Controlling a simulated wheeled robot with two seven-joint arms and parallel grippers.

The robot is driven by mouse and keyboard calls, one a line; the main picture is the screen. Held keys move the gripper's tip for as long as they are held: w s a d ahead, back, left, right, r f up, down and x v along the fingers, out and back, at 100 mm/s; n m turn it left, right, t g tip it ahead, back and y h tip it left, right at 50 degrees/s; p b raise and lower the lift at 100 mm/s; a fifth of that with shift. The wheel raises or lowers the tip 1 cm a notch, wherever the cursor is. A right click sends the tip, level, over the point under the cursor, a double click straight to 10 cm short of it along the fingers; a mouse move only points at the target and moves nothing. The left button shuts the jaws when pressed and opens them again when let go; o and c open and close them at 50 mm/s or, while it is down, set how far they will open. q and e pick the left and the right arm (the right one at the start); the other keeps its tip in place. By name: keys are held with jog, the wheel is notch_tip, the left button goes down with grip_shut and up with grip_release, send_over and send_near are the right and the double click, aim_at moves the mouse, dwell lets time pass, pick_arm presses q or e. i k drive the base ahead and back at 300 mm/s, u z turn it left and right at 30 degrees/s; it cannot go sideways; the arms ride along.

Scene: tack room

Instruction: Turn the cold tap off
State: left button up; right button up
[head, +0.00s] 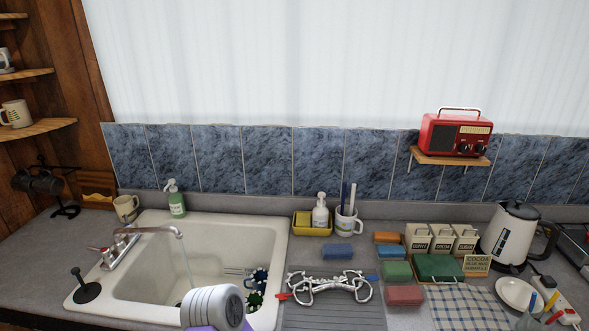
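The chrome tap (124,244) stands at the left rim of the white sink (259,222). It has two small handles: one with a reddish mark (95,250) on the near side, the other (122,231) at the far side. I cannot tell for sure which is the cold one. The spout reaches right over the basin, and a thin stream of water (187,262) falls from it. A pale ribbed rounded part with purple below, seemingly an arm link of mine, shows at the bottom over the sink's front. No gripper fingers are in view.
A green soap bottle (176,200) and a mug (126,208) stand behind. Bits (322,287), sponges (403,295) and a kettle (511,237) crowd the right counter.

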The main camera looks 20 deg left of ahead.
aim_at(128, 226)
jog(key=u, duration=1.9)
